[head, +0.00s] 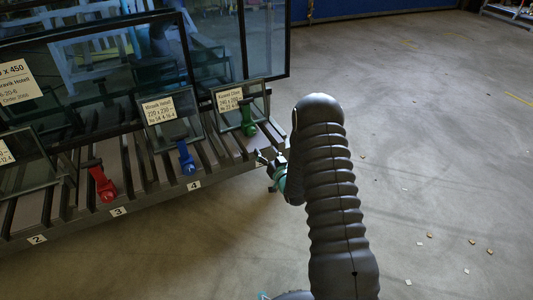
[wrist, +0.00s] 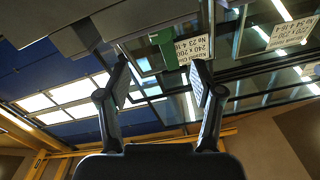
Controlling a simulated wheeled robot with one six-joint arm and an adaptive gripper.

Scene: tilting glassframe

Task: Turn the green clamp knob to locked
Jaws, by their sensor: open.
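The green clamp (head: 249,121) with its knob stands at the right end of the rack, at the foot of a small labelled glass pane (head: 236,104). In the wrist view the green clamp (wrist: 168,50) shows beyond the fingertips, near the top middle, partly cut by a label and a dark bar. Its knob's exact angle is too small to tell. My gripper (head: 264,158) is just right of and below the green clamp in the head view, apart from it. In the wrist view my gripper (wrist: 160,72) is open, with nothing between its fingers.
A blue clamp (head: 186,158) and a red clamp (head: 103,184) stand further left on the slatted rack (head: 140,198). Small panes lean behind them, and large glass sheets (head: 265,40) rise at the back. The concrete floor on the right is open, with small scattered chips.

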